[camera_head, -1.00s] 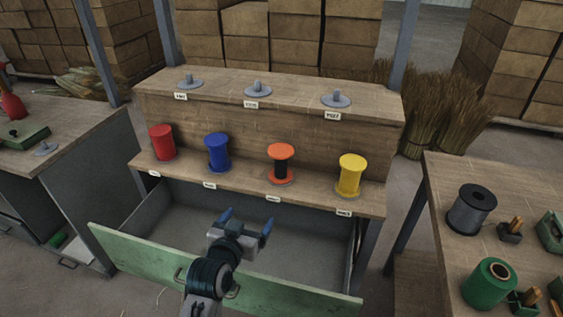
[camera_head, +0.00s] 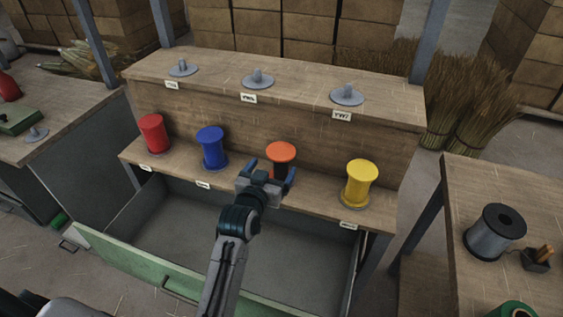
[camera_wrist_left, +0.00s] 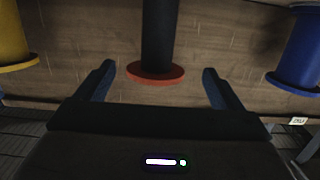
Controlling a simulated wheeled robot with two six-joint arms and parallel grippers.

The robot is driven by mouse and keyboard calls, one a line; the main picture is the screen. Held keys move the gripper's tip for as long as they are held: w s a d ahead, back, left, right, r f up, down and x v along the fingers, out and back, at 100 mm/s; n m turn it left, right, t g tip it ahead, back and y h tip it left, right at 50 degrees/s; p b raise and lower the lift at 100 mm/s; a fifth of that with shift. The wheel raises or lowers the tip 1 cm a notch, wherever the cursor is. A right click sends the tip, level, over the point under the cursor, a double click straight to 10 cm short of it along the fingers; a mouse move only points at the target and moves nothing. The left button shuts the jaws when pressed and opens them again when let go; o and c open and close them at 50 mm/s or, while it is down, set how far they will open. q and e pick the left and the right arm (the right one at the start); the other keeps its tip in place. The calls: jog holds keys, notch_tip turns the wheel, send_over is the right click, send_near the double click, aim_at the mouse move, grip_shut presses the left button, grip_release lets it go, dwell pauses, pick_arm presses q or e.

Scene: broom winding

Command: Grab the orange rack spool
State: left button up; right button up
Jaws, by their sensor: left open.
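The orange spool (camera_head: 281,152) stands upright on the lower shelf of the rack, between the blue and yellow spools. It has orange flanges and a dark core; its lower part is hidden behind my gripper in the head view. My left gripper (camera_head: 268,173) is open and empty, just in front of the spool. In the left wrist view the spool's dark core (camera_wrist_left: 160,35) and one orange flange (camera_wrist_left: 156,73) show between the two open fingers (camera_wrist_left: 158,88), apart from both. My right gripper is not in view.
A red spool (camera_head: 153,134), a blue spool (camera_head: 212,148) and a yellow spool (camera_head: 359,184) share the shelf. An open drawer with a green front (camera_head: 150,272) lies below. A side table (camera_head: 465,190) at right holds a grey spool (camera_head: 495,231). Empty pegs (camera_head: 258,79) top the rack.

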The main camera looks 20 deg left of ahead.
aim_at(281, 158)
pick_arm(q)
jog(key=shift+w+f, duration=0.1)
jog(key=shift+w, duration=0.75)
jog(key=w, duration=0.1)
jog(key=w+p, duration=0.1)
jog(key=w, duration=0.2)
jog(key=shift+w+d+f, duration=0.1)
jog(key=shift+d+f, duration=0.2)
jog(key=shift+f, duration=0.1)
jog(key=shift+w+f, duration=0.2)
jog(key=shift+w, duration=0.2)
jog(key=shift+s, duration=0.1)
jog(key=shift+c, duration=0.2)
jog(key=shift+r, duration=0.1)
jog(key=c, duration=1)
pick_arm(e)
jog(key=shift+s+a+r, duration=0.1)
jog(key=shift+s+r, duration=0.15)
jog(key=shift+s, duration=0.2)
